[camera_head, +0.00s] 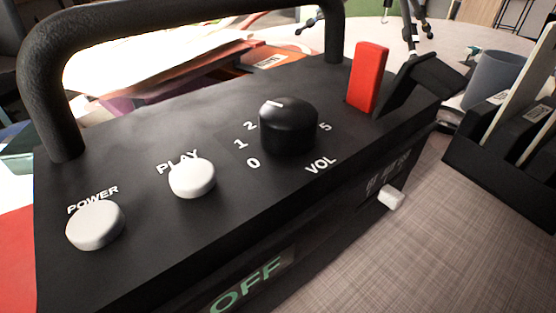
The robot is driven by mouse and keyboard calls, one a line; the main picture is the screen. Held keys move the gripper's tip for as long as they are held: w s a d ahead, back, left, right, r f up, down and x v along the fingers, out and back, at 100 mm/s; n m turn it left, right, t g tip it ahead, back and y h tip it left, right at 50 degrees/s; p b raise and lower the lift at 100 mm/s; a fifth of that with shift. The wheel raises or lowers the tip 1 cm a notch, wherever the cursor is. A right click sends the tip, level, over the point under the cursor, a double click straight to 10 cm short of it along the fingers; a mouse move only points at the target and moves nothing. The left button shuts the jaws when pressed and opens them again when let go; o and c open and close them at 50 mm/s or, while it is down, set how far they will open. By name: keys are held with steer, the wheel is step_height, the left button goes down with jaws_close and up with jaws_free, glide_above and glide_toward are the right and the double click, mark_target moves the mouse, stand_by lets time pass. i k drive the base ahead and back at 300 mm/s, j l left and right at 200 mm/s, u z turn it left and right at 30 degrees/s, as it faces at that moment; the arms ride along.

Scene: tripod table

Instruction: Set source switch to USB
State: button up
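A black box-shaped device (110,160) with a thick carrying handle fills most of the head view. A small white switch knob (391,198) sticks out of its front face at the right, below small pale lettering (385,175). The lettering is too slanted and small to read, so I cannot tell which source the switch points to. I take this knob to be the source switch. Nothing is touching it. My gripper is not in view.
The top has a white POWER button (95,225), a white PLAY button (192,178), a black VOL knob (288,125) and an upright red block (367,77). A green OFF display (245,288) is on the front. A black rack (505,150) stands right; the tabletop (410,260) between is clear.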

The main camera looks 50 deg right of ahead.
mark_target(388, 195)
steer(key=k+j+u, duration=0.15)
steer(key=k+u, duration=0.15)
steer(key=u, duration=0.2)
steer(key=k+j+u, duration=0.25)
steer(key=u, duration=0.2)
steer(key=k, duration=0.05)
